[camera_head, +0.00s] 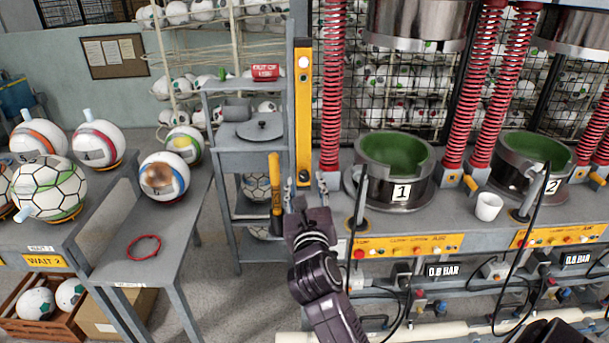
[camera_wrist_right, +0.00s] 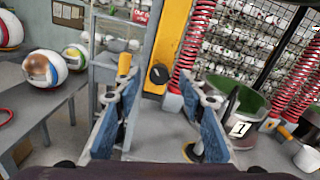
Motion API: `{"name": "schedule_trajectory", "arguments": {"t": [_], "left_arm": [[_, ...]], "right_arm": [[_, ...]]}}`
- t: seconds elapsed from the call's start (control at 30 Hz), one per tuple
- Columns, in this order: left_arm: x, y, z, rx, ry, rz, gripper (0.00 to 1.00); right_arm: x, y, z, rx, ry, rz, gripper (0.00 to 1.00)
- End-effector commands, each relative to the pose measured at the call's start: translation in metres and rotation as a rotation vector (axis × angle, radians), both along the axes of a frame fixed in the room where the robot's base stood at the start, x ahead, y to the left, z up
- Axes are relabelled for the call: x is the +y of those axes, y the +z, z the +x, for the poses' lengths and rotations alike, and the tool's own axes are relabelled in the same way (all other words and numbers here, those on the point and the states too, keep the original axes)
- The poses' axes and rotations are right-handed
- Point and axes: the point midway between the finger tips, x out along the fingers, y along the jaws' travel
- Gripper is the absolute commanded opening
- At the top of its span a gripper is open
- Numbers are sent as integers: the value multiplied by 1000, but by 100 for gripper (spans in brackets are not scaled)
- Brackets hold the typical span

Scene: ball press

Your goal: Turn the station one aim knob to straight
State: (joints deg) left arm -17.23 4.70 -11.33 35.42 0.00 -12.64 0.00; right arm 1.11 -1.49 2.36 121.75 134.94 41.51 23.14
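A yellow upright panel (camera_head: 303,120) stands left of the press marked 1 (camera_head: 395,172). A black round knob (camera_wrist_right: 160,73) sits low on this panel in the right wrist view. A small light mark shows on it, but its exact heading is too small to read. My right gripper (camera_head: 305,190) is upright in front of the panel's lower end. In the right wrist view the gripper (camera_wrist_right: 160,95) is open and empty, its blue-sided fingers wide apart. The knob shows in the gap beyond the fingertips, apart from them. My left gripper is not in view.
A yellow handle (camera_head: 275,183) stands just left of my right gripper. A red spring (camera_head: 332,85) and a black lever (camera_head: 358,205) stand to its right. A white cup (camera_head: 488,206) sits between the presses. Balls lie on the left table (camera_head: 155,262).

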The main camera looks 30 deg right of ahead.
Motion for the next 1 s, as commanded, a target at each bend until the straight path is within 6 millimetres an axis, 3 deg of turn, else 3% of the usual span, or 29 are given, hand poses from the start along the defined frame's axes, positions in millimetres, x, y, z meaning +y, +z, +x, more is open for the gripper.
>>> {"name": "schedule_trajectory", "arguments": {"t": [0.2, 0.5, 0.83, 1.0], "left_arm": [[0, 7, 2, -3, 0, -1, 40], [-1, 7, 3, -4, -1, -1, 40], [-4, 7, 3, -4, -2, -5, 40], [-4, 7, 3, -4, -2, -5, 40]], "right_arm": [[-10, 1, 18, -1, 1, 0, 37], [-11, 0, 20, -1, 1, 0, 37], [-11, 0, 20, 0, 1, -1, 1], [-11, -1, 20, -2, 1, 1, 0]]}}
